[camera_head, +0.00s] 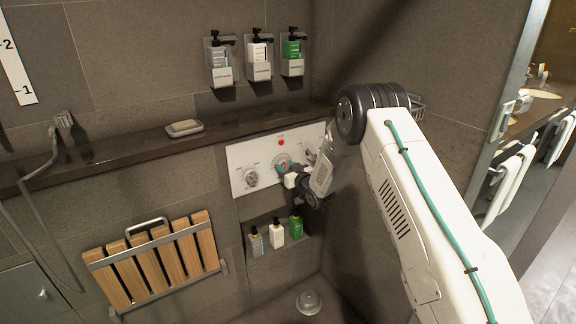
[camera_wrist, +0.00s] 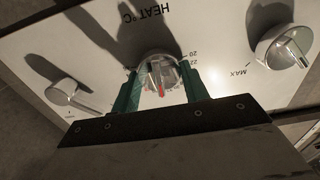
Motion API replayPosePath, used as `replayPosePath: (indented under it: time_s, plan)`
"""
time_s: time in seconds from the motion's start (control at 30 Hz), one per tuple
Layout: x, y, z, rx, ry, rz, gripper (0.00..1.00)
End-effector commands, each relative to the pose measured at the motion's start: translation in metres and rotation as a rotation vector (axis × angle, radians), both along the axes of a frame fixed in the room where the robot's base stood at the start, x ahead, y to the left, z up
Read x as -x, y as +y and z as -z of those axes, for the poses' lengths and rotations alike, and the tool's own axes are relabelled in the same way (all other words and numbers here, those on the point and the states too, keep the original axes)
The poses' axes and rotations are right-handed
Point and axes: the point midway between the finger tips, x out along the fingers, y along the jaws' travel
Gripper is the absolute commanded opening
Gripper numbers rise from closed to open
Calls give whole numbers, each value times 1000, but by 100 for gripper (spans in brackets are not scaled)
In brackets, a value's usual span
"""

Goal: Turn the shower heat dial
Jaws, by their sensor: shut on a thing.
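The heat dial (camera_wrist: 160,72) is a round silver knob with a red mark. In the wrist view it sits in the middle of a white control panel (camera_wrist: 215,30), by upside-down "HEAT °C" lettering and numbers. My gripper (camera_wrist: 158,90) has its green fingers on both sides of the dial, shut on it. In the head view the panel (camera_head: 238,172) is on the wall, and my gripper (camera_head: 288,178) reaches its middle. The dial is mostly hidden there by my gripper.
The wrist view shows one knob (camera_wrist: 284,46) marked "MAX" and another knob (camera_wrist: 62,91) on either side. In the head view, a dark ledge (camera_head: 110,150) with a soap dish (camera_head: 185,128) runs above the panel. A niche with bottles (camera_head: 277,231) lies below; a slatted wooden seat (camera_head: 155,262) is at left.

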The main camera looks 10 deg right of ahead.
Motion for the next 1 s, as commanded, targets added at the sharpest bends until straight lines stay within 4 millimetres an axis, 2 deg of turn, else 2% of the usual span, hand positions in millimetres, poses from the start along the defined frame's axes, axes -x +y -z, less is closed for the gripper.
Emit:
replayPosePath:
  time_s: [0.03,0.7,0.73,0.8,1.0]
  plan:
    - [-2,-2,-5,-18,-6,2,22]
    - [-2,-2,-6,-68,10,2,22]
    - [-2,-2,-6,-68,10,2,53]
    - [-2,-2,-5,-68,11,2,66]
    - [-1,-1,-3,-67,16,1,66]
